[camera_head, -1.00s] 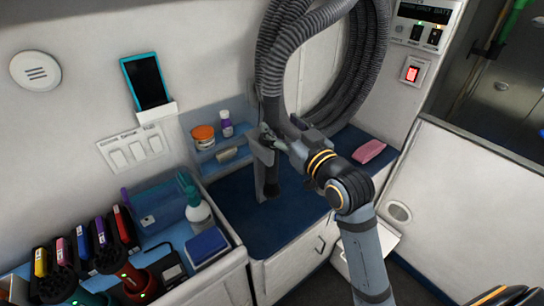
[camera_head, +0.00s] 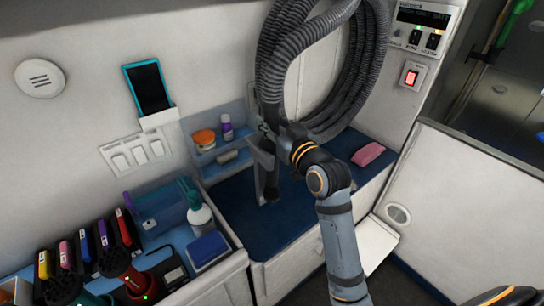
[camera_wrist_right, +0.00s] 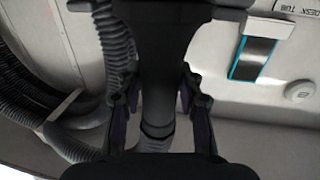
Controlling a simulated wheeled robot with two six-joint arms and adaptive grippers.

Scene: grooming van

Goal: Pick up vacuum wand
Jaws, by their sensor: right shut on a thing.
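The vacuum wand (camera_head: 270,184) is a dark, upright tube at the lower end of the ribbed grey hose, above the blue counter mat. It also shows in the right wrist view (camera_wrist_right: 163,60) as a thick dark shaft running between my fingers. My right gripper (camera_head: 268,133) is shut on the wand near its upper part, with one finger on each side in the wrist view (camera_wrist_right: 158,112). A light grey flat piece beside the wand partly hides it in the head view. I cannot tell whether its lower tip touches the mat. My left gripper is not in view.
The grey hose (camera_head: 357,75) hangs coiled on the wall. A pink block (camera_head: 368,154) lies on the blue mat (camera_head: 240,215) to the right. A spray bottle (camera_head: 199,217), a blue box (camera_head: 207,250) and several clippers stand on the left counter. A small shelf holds an orange-lidded jar (camera_head: 204,138).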

